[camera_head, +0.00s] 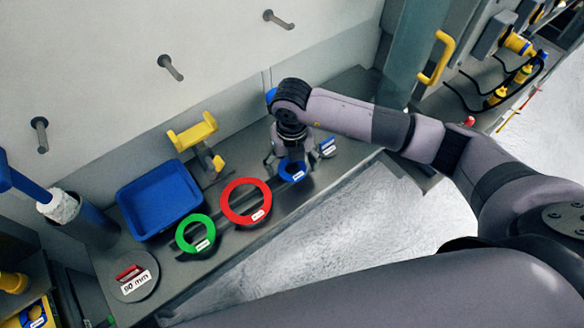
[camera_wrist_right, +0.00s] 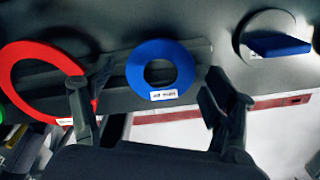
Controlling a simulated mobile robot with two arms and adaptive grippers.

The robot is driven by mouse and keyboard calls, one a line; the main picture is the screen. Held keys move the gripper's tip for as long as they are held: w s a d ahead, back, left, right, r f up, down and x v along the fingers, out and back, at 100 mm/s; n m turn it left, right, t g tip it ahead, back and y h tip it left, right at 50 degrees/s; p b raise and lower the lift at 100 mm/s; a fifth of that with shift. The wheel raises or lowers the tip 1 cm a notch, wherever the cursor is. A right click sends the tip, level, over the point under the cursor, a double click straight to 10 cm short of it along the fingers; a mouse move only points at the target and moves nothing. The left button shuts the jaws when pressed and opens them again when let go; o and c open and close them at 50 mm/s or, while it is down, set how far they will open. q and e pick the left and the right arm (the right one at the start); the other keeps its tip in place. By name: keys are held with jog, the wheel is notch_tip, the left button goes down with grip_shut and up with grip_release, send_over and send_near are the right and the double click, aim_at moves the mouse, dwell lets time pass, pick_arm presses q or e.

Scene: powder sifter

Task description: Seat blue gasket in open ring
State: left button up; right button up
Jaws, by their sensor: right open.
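The blue gasket (camera_head: 299,177) is a flat ring with a white label. It lies at the right end of a row of rings on the dark bench. In the right wrist view the blue gasket (camera_wrist_right: 184,68) lies flat on dark rails, its hole and label visible. My right gripper (camera_head: 288,157) is right above it, partly covering it in the head view. In the right wrist view my right gripper (camera_wrist_right: 146,84) is open and empty, with fingers spread either side of the gasket. I cannot tell which thing is the open ring. My left gripper is not in view.
A red ring (camera_head: 226,206) and a green ring (camera_head: 184,243) lie left of the gasket. A blue tray (camera_head: 135,215) and a yellow-topped stand (camera_head: 194,132) are behind. A grey disc labelled 90 mm (camera_head: 128,292) sits front left. A blue block (camera_wrist_right: 277,44) lies at the wrist view's upper right.

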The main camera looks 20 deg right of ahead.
jog(key=shift+c, duration=0.6)
jog(key=c, duration=0.8)
